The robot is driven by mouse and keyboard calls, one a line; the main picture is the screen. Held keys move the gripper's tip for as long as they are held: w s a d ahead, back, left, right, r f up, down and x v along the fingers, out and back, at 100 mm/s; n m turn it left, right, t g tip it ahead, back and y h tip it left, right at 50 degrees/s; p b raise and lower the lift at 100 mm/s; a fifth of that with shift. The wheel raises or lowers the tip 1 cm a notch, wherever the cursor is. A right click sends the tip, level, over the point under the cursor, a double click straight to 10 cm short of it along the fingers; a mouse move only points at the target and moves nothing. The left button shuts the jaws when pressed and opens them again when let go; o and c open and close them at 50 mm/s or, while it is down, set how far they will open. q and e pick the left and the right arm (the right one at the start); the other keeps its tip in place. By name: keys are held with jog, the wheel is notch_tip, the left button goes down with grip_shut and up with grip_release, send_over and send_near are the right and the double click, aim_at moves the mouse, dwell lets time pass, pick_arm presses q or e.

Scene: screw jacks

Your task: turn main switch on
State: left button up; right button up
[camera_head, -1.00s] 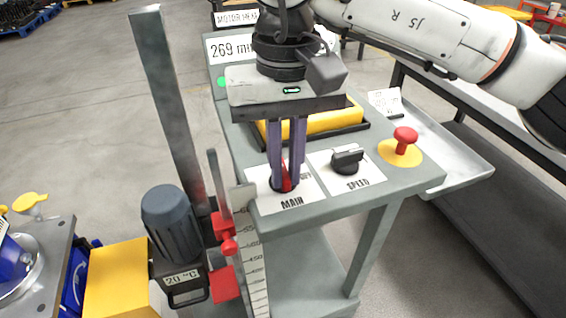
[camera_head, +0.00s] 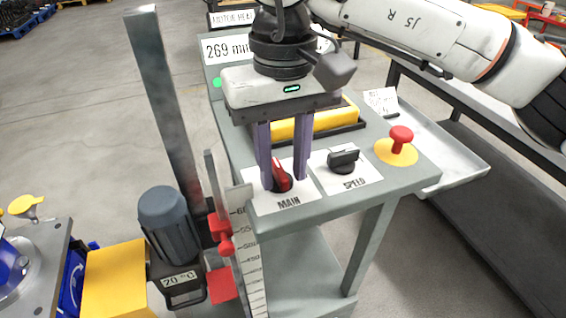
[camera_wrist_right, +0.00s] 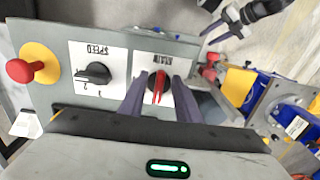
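The red main switch (camera_head: 281,178) sits on a white plate marked MAIN on the grey control panel. In the head view its red handle leans up and to the left. It also shows in the right wrist view (camera_wrist_right: 158,86). My right gripper (camera_head: 284,187) points down over it, with its two purple fingers spread to either side and gaps between them and the handle. In the right wrist view its fingers (camera_wrist_right: 158,108) stand clearly apart. My left gripper (camera_wrist_right: 228,28) shows only in the right wrist view, at the top, away from the panel, its fingers apart and empty.
A black speed knob (camera_head: 343,160) sits right of the main switch, and a red emergency button (camera_head: 401,138) on a yellow base beyond it. A yellow block (camera_head: 325,120) lies behind. A steel post (camera_head: 165,110), motor (camera_head: 168,222) and scale stand to the left.

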aim_at(283, 175)
notch_tip(283, 175, up, 10)
jog(key=shift+r, duration=0.15)
dwell(0.6)
